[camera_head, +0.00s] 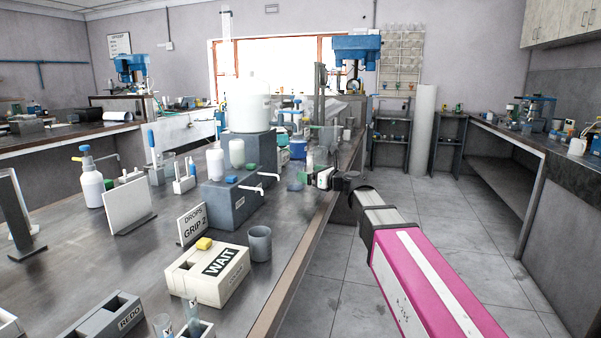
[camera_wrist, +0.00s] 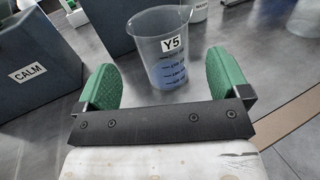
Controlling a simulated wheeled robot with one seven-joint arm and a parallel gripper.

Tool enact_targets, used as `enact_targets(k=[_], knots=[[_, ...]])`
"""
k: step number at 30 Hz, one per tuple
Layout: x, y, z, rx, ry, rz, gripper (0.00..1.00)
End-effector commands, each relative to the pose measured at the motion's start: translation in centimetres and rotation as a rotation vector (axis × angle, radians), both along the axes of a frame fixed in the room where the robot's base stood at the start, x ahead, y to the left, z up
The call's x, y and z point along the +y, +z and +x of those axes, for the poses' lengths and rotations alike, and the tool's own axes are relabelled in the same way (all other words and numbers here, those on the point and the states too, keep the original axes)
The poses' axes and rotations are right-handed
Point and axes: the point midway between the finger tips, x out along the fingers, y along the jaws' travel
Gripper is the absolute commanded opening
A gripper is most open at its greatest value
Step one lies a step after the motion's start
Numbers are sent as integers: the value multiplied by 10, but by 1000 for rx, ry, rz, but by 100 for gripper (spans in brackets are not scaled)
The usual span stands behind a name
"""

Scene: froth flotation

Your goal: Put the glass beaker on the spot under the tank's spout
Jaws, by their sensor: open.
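The glass beaker (camera_wrist: 163,48) is clear, has a Y5 label and graduations, and holds a bluish liquid. In the wrist view it stands upright on the dark bench, ahead of my gripper (camera_wrist: 160,78). The green fingers are spread wide to either side of it, and the gripper is empty. In the head view my gripper (camera_head: 312,168) is over the bench's right edge, beside a bluish beaker (camera_head: 294,178). The tank's grey-blue block (camera_head: 230,204), with white spouts (camera_head: 268,176) on its right side, is left of the beaker; a CALM label (camera_wrist: 28,73) shows on a block in the wrist view.
A grey cup (camera_head: 260,243) and a cream WAIT box (camera_head: 207,277) stand nearer on the bench. A white DROPS GRIP 2 sign (camera_head: 192,224) stands left of them. A larger block (camera_head: 257,150) carries a white tank (camera_head: 246,105) behind. The aisle floor at right is clear.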

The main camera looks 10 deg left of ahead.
Motion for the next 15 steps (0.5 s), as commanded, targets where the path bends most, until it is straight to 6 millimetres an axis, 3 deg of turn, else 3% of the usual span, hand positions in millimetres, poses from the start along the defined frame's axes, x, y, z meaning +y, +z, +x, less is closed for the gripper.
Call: enact_targets(k=[6,15], knots=[[-28,0,-15,0,-1,0,94],[-36,0,-18,0,0,0,94]])
